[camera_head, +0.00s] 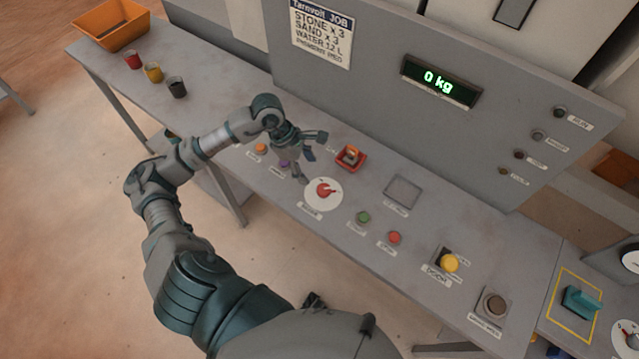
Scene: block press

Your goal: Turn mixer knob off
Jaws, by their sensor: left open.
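A red knob (323,190) sits on a round white dial in the middle of the grey panel, with a small label too blurred to read for certain. I cannot tell which setting its pointer marks. My left gripper (310,157) is open and empty just above and behind this dial, its fingers spread. One finger hangs close to the dial's upper left edge; I cannot tell whether it touches. A second white dial with a red part (628,335) is cut off at the lower right corner. My right gripper is not in view.
A red switch (350,157) stands right of my gripper. Green (363,217), red (394,237) and yellow (449,263) buttons lie to the right. Orange (261,148) and purple buttons lie left. The upright panel's display (440,81) reads 0 kg. Cups and an orange bin (112,27) stand far left.

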